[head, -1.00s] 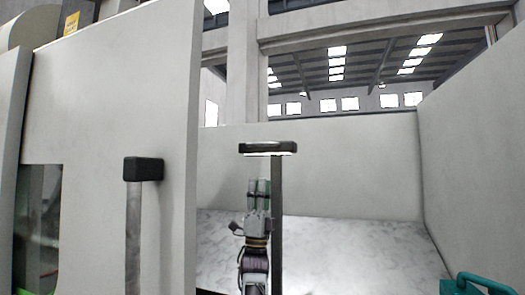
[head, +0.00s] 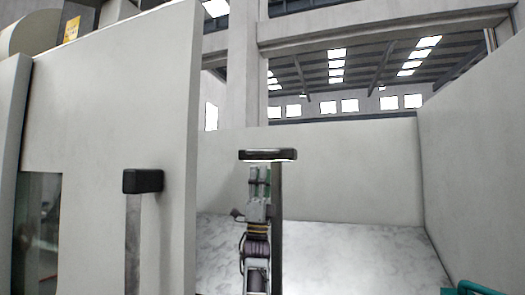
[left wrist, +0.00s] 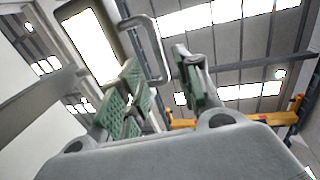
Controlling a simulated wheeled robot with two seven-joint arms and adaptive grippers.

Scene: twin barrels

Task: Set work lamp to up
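The work lamp (head: 268,155) is a dark flat bar head on a dark upright post, its underside lit. In the left wrist view its bright lit panel (left wrist: 90,45) is at upper left, with a grey loop handle (left wrist: 157,50) beside it. My left gripper (head: 259,172) points up just below the lamp head, in front of the post. In the left wrist view its green-padded fingers (left wrist: 160,88) are spread apart. The handle reaches down toward the gap between them; I cannot tell whether it touches. My right gripper is not in view.
A pale machine panel with a dark-topped handle (head: 142,181) stands close on the left. Pale walls (head: 340,175) enclose the back and right. A teal object (head: 480,288) shows at the bottom right corner. The space right of the lamp is clear.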

